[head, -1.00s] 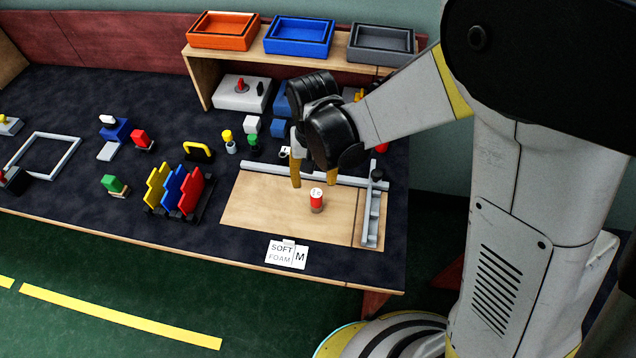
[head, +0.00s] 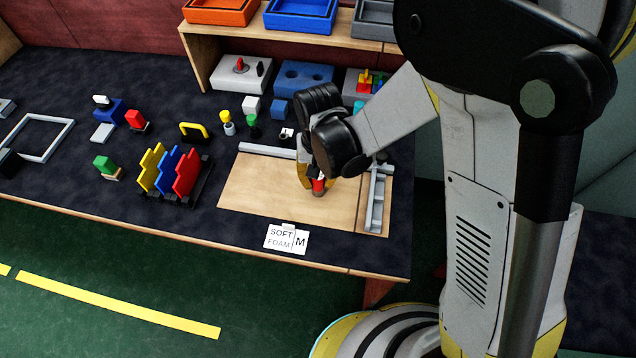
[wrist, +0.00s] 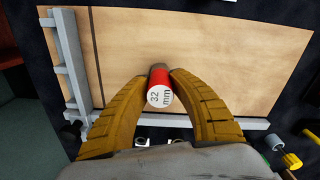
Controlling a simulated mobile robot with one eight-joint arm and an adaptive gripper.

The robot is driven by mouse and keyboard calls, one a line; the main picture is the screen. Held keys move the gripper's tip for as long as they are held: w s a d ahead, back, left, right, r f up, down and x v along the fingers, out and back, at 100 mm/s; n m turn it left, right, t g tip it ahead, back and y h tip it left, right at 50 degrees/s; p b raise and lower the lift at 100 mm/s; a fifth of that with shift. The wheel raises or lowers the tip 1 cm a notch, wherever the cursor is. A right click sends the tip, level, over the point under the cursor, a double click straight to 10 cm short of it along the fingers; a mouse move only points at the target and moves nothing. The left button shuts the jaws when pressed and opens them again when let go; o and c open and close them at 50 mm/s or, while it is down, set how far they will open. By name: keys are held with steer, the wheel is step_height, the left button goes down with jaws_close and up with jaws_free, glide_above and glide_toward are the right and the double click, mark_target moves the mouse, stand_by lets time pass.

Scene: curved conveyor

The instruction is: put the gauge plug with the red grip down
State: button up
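The gauge plug with the red grip (head: 318,186) is upright on the light wooden board (head: 262,205). In the wrist view, the plug (wrist: 160,84) shows a white top marked 32 mm, a red grip and a grey lower end. My gripper (head: 313,184) is low over the board at the plug. In the wrist view, my gripper (wrist: 160,76) has its two yellow fingers on either side of the red grip, both seeming to touch it. The finger behind the plug is partly hidden in the head view.
A grey rail (head: 376,200) edges the board on the right. A rack of yellow, blue and red plates (head: 184,176) is to the left. The board's left part is bare.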

jaws_close()
steer(key=shift+r, duration=0.15)
steer(key=shift+r, duration=0.25)
step_height(320, 180, up, 4)
steer(key=p, duration=0.2)
steer(key=shift+p, duration=0.4)
steer(key=s+d+r+p, duration=0.1)
steer(key=s+d+r, duration=0.1)
steer(key=d, duration=0.3)
steer(key=s+d+r+p, duration=0.2)
steer(key=d+r, duration=0.2)
steer(key=d, duration=0.1)
steer(key=shift+s+d+p, duration=0.3)
steer(key=shift+d, duration=0.1)
steer(key=shift+r, duration=0.1)
